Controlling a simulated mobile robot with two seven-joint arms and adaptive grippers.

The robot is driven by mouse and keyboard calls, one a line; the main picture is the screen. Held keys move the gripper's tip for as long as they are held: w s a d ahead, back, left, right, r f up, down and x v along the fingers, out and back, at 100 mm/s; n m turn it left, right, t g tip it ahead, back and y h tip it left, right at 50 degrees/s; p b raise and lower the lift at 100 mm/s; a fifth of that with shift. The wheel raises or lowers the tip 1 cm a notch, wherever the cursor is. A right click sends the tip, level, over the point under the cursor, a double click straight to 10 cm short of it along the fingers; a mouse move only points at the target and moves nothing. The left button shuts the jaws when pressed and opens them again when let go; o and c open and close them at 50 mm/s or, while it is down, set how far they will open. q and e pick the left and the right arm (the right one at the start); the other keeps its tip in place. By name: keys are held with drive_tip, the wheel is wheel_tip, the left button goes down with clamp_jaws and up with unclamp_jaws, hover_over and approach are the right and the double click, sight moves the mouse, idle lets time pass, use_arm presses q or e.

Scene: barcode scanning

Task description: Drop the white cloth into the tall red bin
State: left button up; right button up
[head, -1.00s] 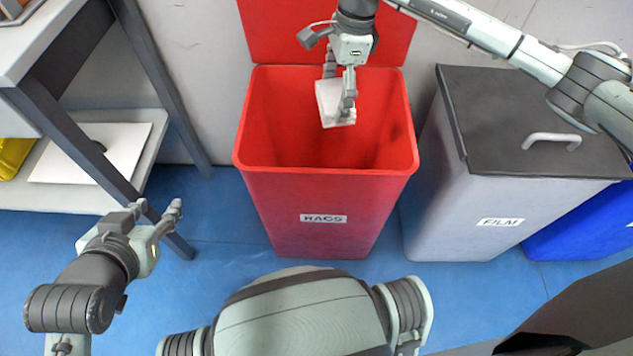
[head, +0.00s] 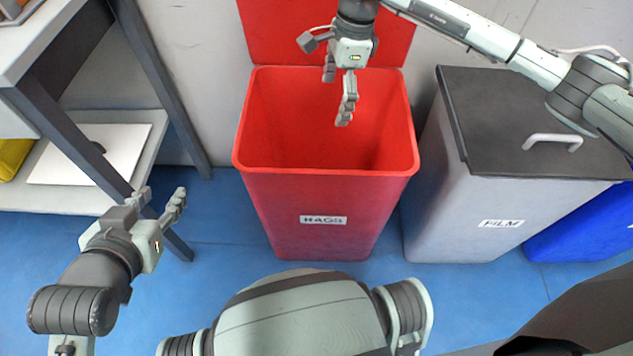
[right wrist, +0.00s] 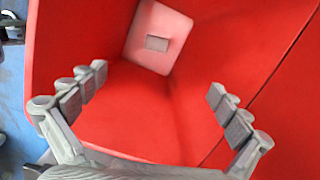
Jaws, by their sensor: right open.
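The tall red bin (head: 290,225), labelled RAGS, stands open at the centre of the head view. My right gripper (head: 338,96) is over its opening, fingers pointing down, open and empty. In the right wrist view, the open fingers (right wrist: 158,82) frame the bin's red inner walls. Deep inside is a pale pinkish area with a small greyish rectangle, which looks like the white cloth (right wrist: 157,43), though its surface is too small to be certain. The cloth does not show in the head view. My left gripper (head: 158,204) is open and empty at the lower left, away from the bin.
A grey bin (head: 455,215) labelled FILM, with a dark closed lid, stands right of the red bin. A blue bin (head: 590,220) is beyond it. A shelf rack (head: 85,200) stands at the left. Blue floor is clear between rack and red bin.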

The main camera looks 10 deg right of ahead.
wheel_tip(320, 180, up, 12)
drive_tip(key=d, duration=0.1)
drive_tip(key=shift+d, duration=0.4)
drive_tip(key=shift+s+f, duration=0.1)
